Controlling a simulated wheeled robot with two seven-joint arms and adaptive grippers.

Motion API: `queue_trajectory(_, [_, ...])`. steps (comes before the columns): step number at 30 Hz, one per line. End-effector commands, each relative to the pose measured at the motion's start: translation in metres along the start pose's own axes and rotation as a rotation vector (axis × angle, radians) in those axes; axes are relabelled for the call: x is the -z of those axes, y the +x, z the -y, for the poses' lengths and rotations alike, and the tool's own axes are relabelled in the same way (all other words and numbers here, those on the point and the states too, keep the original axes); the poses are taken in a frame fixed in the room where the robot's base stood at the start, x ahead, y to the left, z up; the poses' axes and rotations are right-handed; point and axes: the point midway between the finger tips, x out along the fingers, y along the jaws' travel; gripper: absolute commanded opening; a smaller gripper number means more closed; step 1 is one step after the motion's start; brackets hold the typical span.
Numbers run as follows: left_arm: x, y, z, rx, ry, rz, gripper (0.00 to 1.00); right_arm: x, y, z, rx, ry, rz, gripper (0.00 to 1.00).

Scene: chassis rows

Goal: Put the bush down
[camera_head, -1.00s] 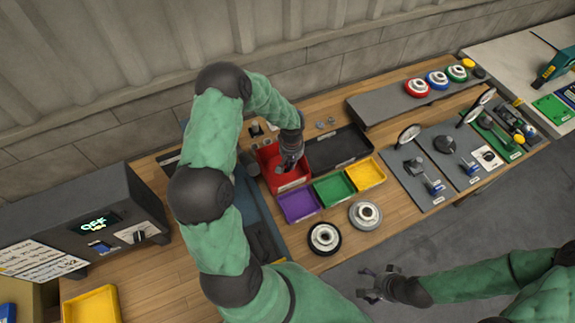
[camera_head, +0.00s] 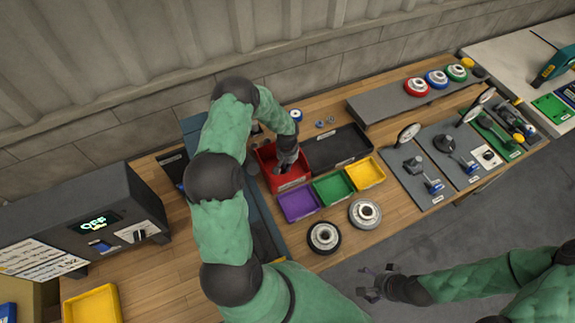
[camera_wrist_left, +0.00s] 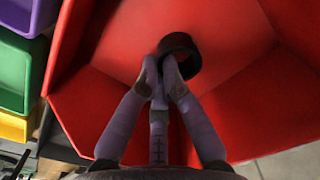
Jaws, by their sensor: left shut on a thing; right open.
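My left gripper (camera_head: 287,163) reaches down into the red bin (camera_head: 299,182) on the wooden bench. In the left wrist view the left gripper's fingertips (camera_wrist_left: 166,75) are shut on the bush (camera_wrist_left: 180,52), a small dark ring, inside the red bin (camera_wrist_left: 245,95). Whether the bush touches the bin's floor I cannot tell. In the head view the bush is hidden by the gripper. My right gripper (camera_head: 374,285) is open and empty, low at the right, off the front edge of the bench.
Purple (camera_head: 298,204), green (camera_head: 333,187) and yellow (camera_head: 366,173) bins stand in front of the red one, with a black tray (camera_head: 338,149) to its right. Two wheel-like discs (camera_head: 324,237) lie near the front edge. A control box (camera_head: 85,225) stands at the left.

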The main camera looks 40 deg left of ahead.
Motion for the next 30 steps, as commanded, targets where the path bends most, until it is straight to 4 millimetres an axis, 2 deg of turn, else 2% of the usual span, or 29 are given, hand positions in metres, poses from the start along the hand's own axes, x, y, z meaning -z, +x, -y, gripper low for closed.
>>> queue_trajectory(7, [0.0, 0.004, 0.0, 0.0, 0.001, 0.0, 0.0, 0.0, 0.005, -0.002, 0.0, 0.0, 0.0, 0.82])
queue_trajectory(8, [-0.001, 0.003, 0.0, 0.0, 0.001, 0.001, 0.15, 0.0, 0.004, -0.001, 0.0, 0.0, 0.0, 0.82])
queue_trajectory(9, [-0.001, 0.003, 0.0, 0.0, 0.001, 0.001, 0.27, 0.0, 0.004, -0.001, 0.0, 0.0, 0.0, 0.82])
queue_trajectory(10, [-0.001, 0.003, 0.0, 0.0, 0.001, 0.001, 0.31, 0.0, 0.003, -0.001, 0.0, 0.0, 0.0, 0.82])
queue_trajectory(23, [-0.001, -0.001, 0.0, 0.0, 0.001, 0.001, 0.31, 0.0, -0.001, 0.0, 0.0, 0.0, 0.0, 0.82])
queue_trajectory(26, [0.001, -0.014, 0.0, -0.001, 0.001, -0.003, 0.31, 0.0, -0.001, 0.0, 0.0, 0.0, 0.0, 0.82])
queue_trajectory(30, [0.001, -0.041, 0.0, -0.001, 0.0, -0.004, 0.31, 0.0, -0.001, 0.0, 0.0, 0.0, 0.0, 0.82])
